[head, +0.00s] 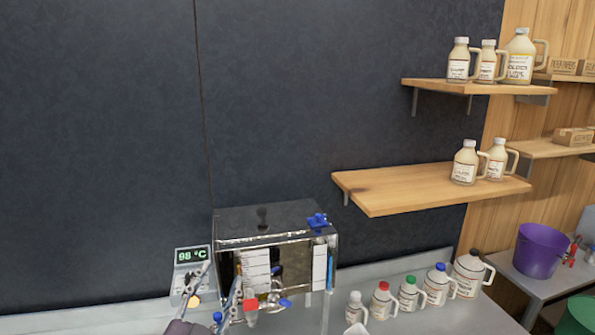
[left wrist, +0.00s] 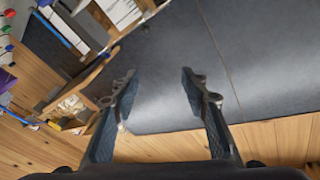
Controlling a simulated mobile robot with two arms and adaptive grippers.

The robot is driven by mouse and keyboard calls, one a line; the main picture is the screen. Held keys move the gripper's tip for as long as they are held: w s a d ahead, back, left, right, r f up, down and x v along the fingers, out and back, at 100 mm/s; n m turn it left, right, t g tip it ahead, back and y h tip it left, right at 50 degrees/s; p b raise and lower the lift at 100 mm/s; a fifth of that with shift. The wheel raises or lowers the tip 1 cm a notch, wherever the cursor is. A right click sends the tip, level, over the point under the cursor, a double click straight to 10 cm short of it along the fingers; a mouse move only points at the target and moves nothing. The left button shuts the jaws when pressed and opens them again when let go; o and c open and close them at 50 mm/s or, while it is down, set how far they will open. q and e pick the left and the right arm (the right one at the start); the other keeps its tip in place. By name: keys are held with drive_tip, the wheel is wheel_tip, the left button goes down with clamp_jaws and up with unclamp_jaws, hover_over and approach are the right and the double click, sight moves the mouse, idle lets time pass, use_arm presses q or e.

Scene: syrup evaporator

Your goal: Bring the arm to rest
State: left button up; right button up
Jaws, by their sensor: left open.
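My left gripper (head: 220,278) is at the bottom of the head view, in front of the left part of the shiny metal evaporator (head: 325,240) and its valves. Its two fingers point up and stand apart. In the left wrist view the left gripper (left wrist: 158,78) is open, with nothing between its dark finger pads. Beyond the pads there is dark wall or panel, tilted in that view. My right gripper is in neither view. Part of the evaporator's front is hidden behind my left fingers.
A display reading 98 °C (head: 192,256) stands left of the evaporator. Several capped jugs stand on the metal counter (head: 420,262) to the right. Wooden shelves (head: 400,190) with jugs are above. A purple bucket (head: 541,250) is at the far right.

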use_arm(q)
drive_tip(key=s+a+f+n+g+y, duration=0.1)
drive_tip(key=s+a+f+n+g, duration=0.3)
drive_tip(key=s+f, duration=0.6)
drive_tip(key=s+a+f+n+g+y, duration=0.15)
drive_tip(key=s+f+g, duration=0.55)
drive_tip(key=f, duration=0.8)
drive_tip(key=s+f+g, duration=0.2)
drive_tip(key=s+f, duration=0.1)
drive_tip(key=s, duration=0.3)
drive_tip(key=s+f+g, duration=0.2)
drive_tip(key=s+f, duration=0.1)
drive_tip(key=s, duration=0.4)
wheel_tip(320, 180, down, 32)
drive_tip(key=s+g+b, duration=0.2)
drive_tip(key=s+b, duration=0.1)
drive_tip(key=b, duration=0.3)
drive_tip(key=s+a+f+b, duration=0.1)
drive_tip(key=s+f+b, duration=0.1)
drive_tip(key=s+f, duration=0.6)
drive_tip(key=s+a+f+g+b, duration=0.1)
drive_tip(key=s+f+b, duration=0.1)
drive_tip(key=s+f, duration=0.6)
wheel_tip(320, 180, down, 4)
drive_tip(key=shift+s+a+f, duration=0.15)
drive_tip(key=shift+s+a, duration=0.05)
drive_tip(key=shift+a, duration=0.15)
